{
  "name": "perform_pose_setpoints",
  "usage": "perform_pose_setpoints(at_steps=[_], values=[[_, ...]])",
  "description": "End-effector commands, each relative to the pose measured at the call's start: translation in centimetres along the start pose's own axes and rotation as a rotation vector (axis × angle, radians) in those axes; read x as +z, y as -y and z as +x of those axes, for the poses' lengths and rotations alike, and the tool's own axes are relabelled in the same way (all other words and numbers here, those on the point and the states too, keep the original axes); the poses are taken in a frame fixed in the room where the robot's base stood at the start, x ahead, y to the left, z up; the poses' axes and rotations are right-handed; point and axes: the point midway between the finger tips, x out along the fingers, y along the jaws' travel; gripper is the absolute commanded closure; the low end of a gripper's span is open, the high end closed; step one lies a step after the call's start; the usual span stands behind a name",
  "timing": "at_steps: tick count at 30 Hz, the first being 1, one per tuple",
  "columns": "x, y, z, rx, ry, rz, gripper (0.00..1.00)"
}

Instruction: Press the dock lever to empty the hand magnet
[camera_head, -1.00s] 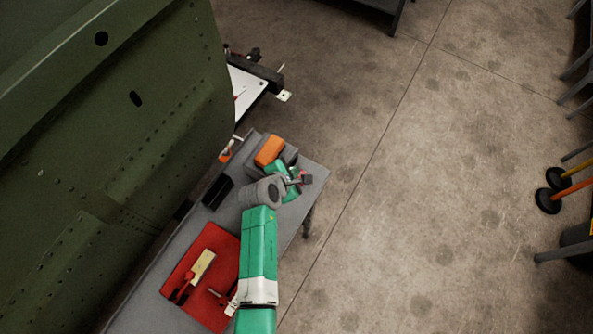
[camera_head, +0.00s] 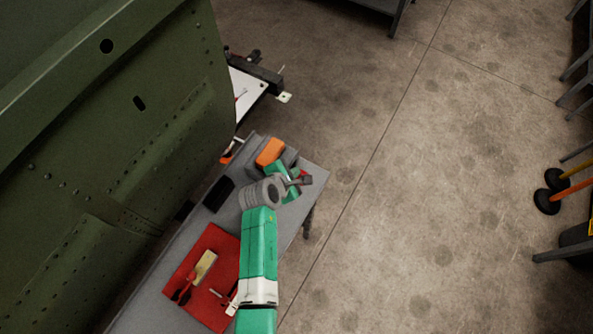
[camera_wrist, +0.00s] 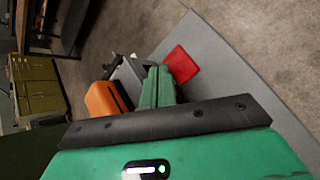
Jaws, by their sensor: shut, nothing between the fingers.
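The orange hand magnet (camera_head: 270,152) sits on a grey dock at the far end of the bench. It also shows in the wrist view (camera_wrist: 107,103), left of my fingers, beside the grey dock (camera_wrist: 129,76). My gripper (camera_head: 284,180) is over the bench just to the right of and nearer than the magnet, partly covered by my wrist. In the wrist view my green fingers (camera_wrist: 157,86) are together with nothing between them. A red flat piece (camera_wrist: 180,65) lies just beyond and right of the fingers; I cannot tell whether it is the dock lever or whether I touch it.
The grey bench (camera_head: 313,180) carries a red mat (camera_head: 207,308) with hand tools and a black tray (camera_head: 219,194). The green fuselage panel (camera_head: 100,160) rises close on the left. A white-topped stand (camera_head: 248,95) is beyond.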

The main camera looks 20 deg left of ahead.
Motion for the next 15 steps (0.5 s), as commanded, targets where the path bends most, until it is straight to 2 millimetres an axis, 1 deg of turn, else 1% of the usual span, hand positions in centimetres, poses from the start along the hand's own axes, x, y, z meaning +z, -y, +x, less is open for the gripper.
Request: perform_pose_setpoints(at_steps=[1, 4, 15], values=[[0.37, -0.29, -0.46, 0.0, 0.0, 0.0, 1.0], [0.61, -0.54, -0.8, 0.0, 0.0, 0.0, 1.0], [0.68, -0.7, -0.92, 0.002, 0.001, 0.0, 1.0]])
